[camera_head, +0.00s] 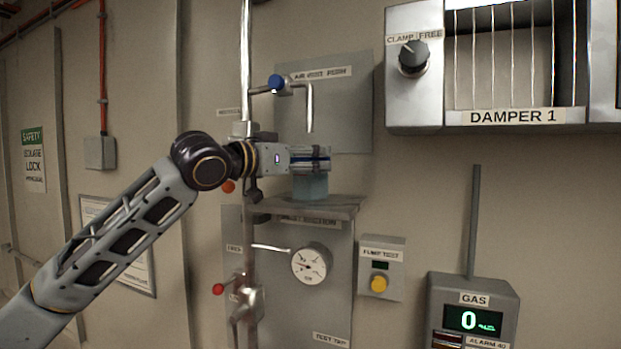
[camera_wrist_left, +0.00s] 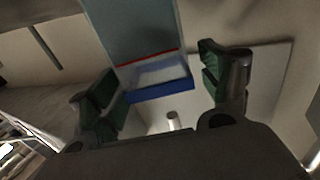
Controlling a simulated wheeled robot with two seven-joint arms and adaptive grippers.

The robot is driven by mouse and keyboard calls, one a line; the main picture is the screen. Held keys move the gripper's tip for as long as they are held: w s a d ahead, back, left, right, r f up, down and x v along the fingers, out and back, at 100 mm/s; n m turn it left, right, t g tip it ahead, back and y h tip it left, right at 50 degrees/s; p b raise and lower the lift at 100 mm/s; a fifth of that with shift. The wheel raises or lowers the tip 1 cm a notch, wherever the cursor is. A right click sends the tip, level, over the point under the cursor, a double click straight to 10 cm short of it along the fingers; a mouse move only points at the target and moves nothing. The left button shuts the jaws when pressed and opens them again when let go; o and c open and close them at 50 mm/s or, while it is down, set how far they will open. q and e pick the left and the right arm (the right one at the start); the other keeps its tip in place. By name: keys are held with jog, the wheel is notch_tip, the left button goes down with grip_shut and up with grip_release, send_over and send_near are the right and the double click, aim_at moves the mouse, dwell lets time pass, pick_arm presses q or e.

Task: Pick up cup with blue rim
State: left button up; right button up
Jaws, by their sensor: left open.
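The cup (camera_head: 310,186) is pale blue and see-through, and stands on a small metal shelf in the head view. In the left wrist view the cup (camera_wrist_left: 140,35) shows a dark blue rim, with a thin red line farther along its wall. My left gripper (camera_head: 312,158) comes in from the left at the height of the cup's upper part and hides some of it. In the wrist view its green-padded fingers (camera_wrist_left: 165,88) stand apart on either side of the cup, with gaps showing. My right gripper is out of view.
The shelf (camera_head: 350,206) sticks out from a wall panel above a round gauge (camera_head: 309,263). A bent spout (camera_head: 309,108) with a blue knob (camera_head: 276,83) hangs above the cup. A vertical pipe (camera_head: 246,60) runs close by the gripper.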

pick_arm(q)
jog(key=shift+w+d, duration=0.5)
jog(key=shift+d, duration=0.05)
jog(key=shift+c, duration=0.2)
jog(key=c, duration=1.1)
jog(key=shift+r, duration=0.2)
jog(key=r+b+v, duration=0.1)
jog(key=v, duration=0.5)
jog(key=r+b+v, duration=0.1)
jog(key=b+v, duration=0.1)
jog(key=v, duration=0.4)
jog(key=r+b+v, duration=0.1)
jog(key=v, duration=0.5)
jog(key=shift+a+r+b, duration=0.1)
jog(key=shift+r+b, duration=0.05)
jog(key=shift+b, duration=0.15)
